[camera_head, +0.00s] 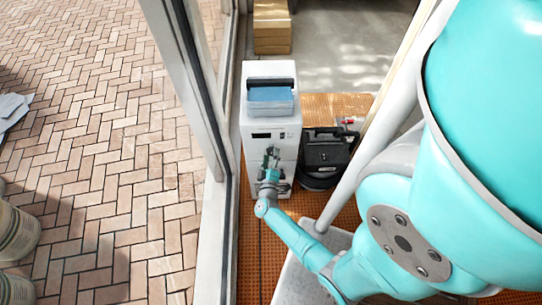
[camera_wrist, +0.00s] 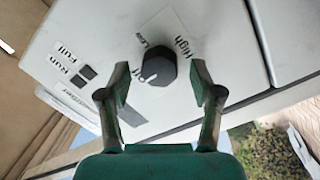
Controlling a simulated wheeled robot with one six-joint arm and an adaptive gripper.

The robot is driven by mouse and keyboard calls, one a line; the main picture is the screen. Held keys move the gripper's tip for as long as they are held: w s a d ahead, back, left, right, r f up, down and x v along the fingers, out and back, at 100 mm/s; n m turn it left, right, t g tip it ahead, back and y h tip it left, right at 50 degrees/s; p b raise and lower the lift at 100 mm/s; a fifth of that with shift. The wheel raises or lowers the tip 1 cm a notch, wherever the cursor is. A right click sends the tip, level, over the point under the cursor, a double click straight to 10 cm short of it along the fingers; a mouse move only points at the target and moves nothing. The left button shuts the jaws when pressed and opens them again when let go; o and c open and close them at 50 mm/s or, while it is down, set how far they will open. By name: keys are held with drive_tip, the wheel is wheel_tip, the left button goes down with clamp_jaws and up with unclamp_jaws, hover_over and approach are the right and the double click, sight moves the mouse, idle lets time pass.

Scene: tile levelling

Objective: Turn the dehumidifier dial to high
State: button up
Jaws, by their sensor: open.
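The white dehumidifier (camera_head: 255,165) stands upright by the window frame in the head view, with a blue-topped recess on its top. Its black dial (camera_wrist: 158,65) shows in the wrist view on the white panel. My gripper (camera_wrist: 160,72) is open, with one finger on each side of the dial. Gaps show between the fingers and the dial. In the head view my gripper (camera_head: 272,158) is at the unit's front.
A black case (camera_head: 325,152) stands close to the right of the dehumidifier. Cardboard boxes (camera_head: 271,25) are stacked behind it. A window frame (camera_head: 205,90) runs along its left side. Small labelled indicators (camera_wrist: 82,76) show on the panel left of the dial.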

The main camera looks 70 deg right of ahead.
drive_tip(key=shift+d, duration=0.15)
drive_tip(key=c, duration=1.1)
drive_tip(key=shift+c, duration=0.2)
